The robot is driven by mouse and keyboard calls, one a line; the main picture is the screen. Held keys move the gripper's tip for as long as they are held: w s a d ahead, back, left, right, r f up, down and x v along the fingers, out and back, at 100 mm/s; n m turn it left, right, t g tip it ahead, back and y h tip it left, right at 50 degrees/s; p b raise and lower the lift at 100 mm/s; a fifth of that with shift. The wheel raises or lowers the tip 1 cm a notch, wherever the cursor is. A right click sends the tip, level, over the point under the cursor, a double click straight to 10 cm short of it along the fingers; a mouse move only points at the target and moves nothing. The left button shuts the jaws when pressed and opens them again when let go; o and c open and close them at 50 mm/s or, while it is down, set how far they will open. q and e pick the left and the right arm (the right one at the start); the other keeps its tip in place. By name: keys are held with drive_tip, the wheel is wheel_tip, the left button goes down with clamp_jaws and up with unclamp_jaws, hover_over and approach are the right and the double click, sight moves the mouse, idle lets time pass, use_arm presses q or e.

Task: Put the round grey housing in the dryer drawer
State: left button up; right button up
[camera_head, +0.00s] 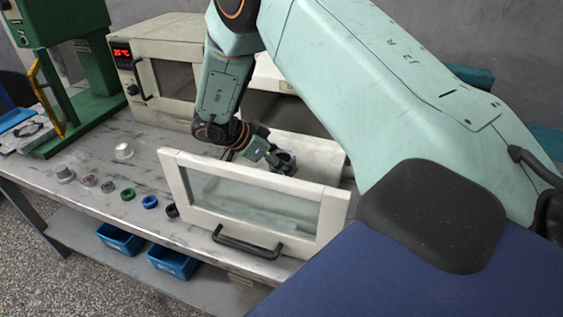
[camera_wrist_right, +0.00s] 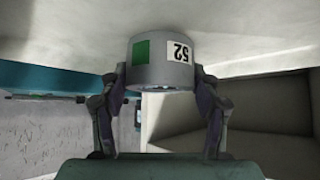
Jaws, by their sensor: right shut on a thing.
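The round grey housing (camera_wrist_right: 161,60) has a green patch and a white label reading 52 in the right wrist view. My right gripper (camera_wrist_right: 160,84) is shut on it, one finger on each side. In the head view the right gripper (camera_head: 275,156) is over the open dryer drawer (camera_head: 335,215), behind its glass front, and the housing (camera_head: 287,159) shows small and partly hidden at the fingertips. I cannot tell whether the housing touches the drawer floor. My left gripper is not in view.
A green press (camera_head: 85,80) is at the left. Small rings and parts, including a green ring (camera_head: 127,194), lie left of the drawer. Blue bins (camera_head: 172,262) sit on the lower shelf.

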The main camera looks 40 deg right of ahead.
drive_tip(key=shift+d+f, duration=0.1)
drive_tip(key=shift+f, duration=0.65)
drive_tip(key=shift+w+f, duration=0.25)
drive_tip(key=shift+w, duration=0.1)
drive_tip(key=shift+s, duration=0.25)
drive_tip(key=o, duration=1.5)
drive_tip(key=shift+w+f, duration=0.15)
drive_tip(key=shift+f, duration=0.05)
drive_tip(key=shift+r, duration=0.2)
